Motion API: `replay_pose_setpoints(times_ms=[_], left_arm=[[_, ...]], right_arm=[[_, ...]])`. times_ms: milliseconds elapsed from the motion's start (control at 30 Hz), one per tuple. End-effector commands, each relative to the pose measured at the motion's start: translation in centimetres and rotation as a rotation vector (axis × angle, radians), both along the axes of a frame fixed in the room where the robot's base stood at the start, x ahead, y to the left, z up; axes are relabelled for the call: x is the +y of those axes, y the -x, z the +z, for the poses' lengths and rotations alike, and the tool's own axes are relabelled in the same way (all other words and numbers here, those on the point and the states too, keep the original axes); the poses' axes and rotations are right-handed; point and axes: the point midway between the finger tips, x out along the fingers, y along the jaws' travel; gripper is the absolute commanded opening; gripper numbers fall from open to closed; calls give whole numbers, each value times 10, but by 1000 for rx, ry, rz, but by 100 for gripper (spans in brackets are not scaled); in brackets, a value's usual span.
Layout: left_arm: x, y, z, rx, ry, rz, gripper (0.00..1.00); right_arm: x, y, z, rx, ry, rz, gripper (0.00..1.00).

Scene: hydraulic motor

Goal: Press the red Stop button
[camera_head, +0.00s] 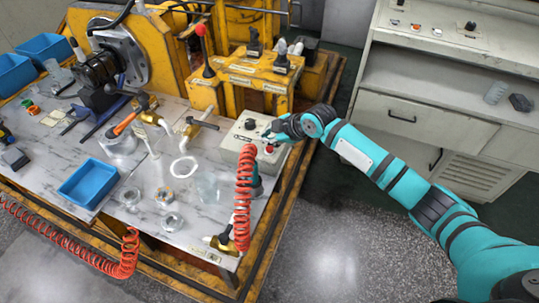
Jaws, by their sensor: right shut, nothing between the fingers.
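A grey-white control box (234,143) stands at the right end of the workbench, with a black knob (250,123) on its top. A small red button (269,149) shows at the right side of the box; its label is too small to read. My right gripper (267,134) is shut and empty. It is over the right part of the box, just above the red button in the picture. I cannot tell whether it touches the box or the button. My left gripper is not in view.
A red coiled hose (243,200) rises in front of the box. Yellow machinery (255,75) with levers stands behind it. A blue tray (89,182), a white ring (183,167) and tools lie to the left. A grey cabinet (440,125) stands at right; the floor between is clear.

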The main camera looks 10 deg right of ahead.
Motion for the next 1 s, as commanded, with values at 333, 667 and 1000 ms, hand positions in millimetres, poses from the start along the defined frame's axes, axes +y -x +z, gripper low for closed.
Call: replay_pose_setpoints(times_ms=[333,667,1000], left_arm=[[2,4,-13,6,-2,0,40],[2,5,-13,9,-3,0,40],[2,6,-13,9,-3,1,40]], right_arm=[[0,0,-21,1,0,1,0],[0,0,-20,1,0,1,0],[0,0,-20,1,0,1,0]])
